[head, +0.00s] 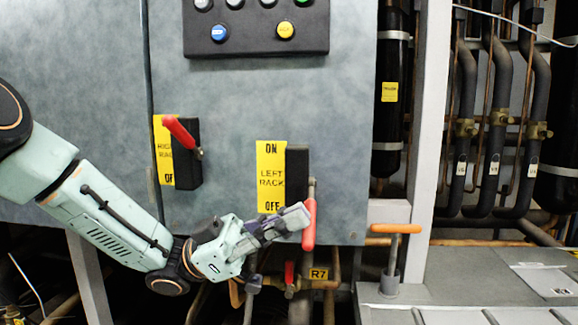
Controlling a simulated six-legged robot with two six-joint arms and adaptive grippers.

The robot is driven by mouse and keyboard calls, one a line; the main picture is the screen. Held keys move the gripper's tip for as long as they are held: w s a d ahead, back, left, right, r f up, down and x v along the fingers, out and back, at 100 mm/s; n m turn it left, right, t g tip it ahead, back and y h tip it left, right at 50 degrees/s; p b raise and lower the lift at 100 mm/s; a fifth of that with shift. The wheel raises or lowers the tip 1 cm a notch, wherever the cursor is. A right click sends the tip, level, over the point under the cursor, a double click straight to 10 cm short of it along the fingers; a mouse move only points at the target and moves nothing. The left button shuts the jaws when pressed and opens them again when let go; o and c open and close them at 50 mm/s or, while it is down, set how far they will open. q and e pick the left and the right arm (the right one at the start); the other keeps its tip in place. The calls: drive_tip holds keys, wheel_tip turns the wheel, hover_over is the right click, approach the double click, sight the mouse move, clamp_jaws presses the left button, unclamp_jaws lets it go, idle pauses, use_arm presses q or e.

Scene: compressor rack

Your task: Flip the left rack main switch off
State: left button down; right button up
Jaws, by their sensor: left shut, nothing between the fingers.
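The left rack main switch is a black box (297,172) beside a yellow label (270,178) reading ON at the top, LEFT RACK, and OFF at the bottom. Its red handle (309,224) hangs down, at the height of the OFF end. My left gripper (299,214) comes in from the lower left, shut and empty. Its fingertips are at the left side of the red handle; I cannot tell whether they touch it. My right gripper is not in view.
The right rack switch (186,153), with its red handle tilted up to the left, is on the same grey panel (230,110). A button box (257,45) is above. Black pipes (495,120) stand at right.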

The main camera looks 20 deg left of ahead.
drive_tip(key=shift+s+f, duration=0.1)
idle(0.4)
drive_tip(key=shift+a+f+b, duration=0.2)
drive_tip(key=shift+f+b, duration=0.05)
drive_tip(key=shift+b, duration=0.05)
